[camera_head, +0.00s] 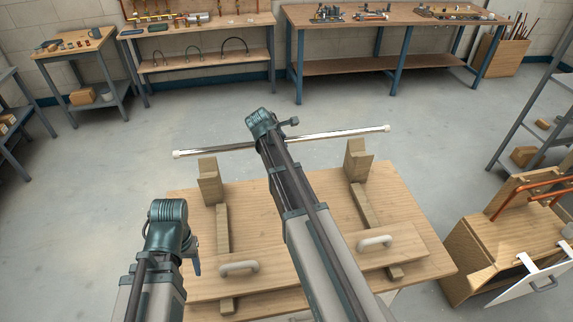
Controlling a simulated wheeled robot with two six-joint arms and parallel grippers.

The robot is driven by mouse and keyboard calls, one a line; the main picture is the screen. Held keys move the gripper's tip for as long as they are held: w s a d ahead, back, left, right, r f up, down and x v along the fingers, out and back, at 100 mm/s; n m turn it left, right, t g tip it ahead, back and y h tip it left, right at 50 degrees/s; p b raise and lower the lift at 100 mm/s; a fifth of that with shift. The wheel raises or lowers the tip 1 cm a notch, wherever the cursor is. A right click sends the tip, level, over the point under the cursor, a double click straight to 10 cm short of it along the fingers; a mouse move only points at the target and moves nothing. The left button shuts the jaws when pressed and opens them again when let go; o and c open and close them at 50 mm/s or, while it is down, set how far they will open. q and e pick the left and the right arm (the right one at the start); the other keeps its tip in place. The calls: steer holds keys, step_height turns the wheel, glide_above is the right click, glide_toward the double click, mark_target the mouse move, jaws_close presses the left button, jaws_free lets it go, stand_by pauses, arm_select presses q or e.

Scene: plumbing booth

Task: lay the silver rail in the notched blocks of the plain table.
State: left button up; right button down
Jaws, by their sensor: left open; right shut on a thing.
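The silver rail (330,133) is a long thin bar with pale end caps, held roughly level across the far side of the plain table (408,215). My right gripper (285,124) is shut on it near its middle; its arm hides the grip. The left notched block (209,182) and right notched block (358,162) stand upright on the table. In the picture the rail passes just beyond and above their tops; the gap cannot be told. My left gripper (194,264) is open and empty, low at the table's left side, partly hidden by its arm.
A board with two pale handles, left (239,267) and right (375,242), lies across the table's near part over two wooden strips. A wooden stand with copper pipes (520,204) is close on the right. Workbenches (395,15) line the back wall; the floor between is clear.

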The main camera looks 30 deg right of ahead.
arm_select(q)
steer(key=shift+f+b, duration=3.15)
arm_select(e)
step_height(320, 180, down, 6)
steer(key=shift+f, duration=0.15)
arm_select(q)
steer(key=shift+f, duration=0.1)
arm_select(e)
steer(key=shift+f, duration=0.1)
arm_select(q)
step_height(320, 180, down, 4)
steer(key=b, duration=0.3)
steer(key=shift+r+b, duration=0.2)
steer(key=shift+b, duration=0.15)
arm_select(e)
step_height(320, 180, down, 4)
steer(key=shift+r, duration=0.25)
arm_select(q)
steer(key=shift+f+b, duration=0.25)
steer(key=shift+b, duration=0.05)
arm_select(e)
steer(key=shift+f, duration=0.25)
arm_select(q)
steer(key=shift+r, duration=0.1)
arm_select(e)
steer(key=c, duration=0.6)
jaws_free()
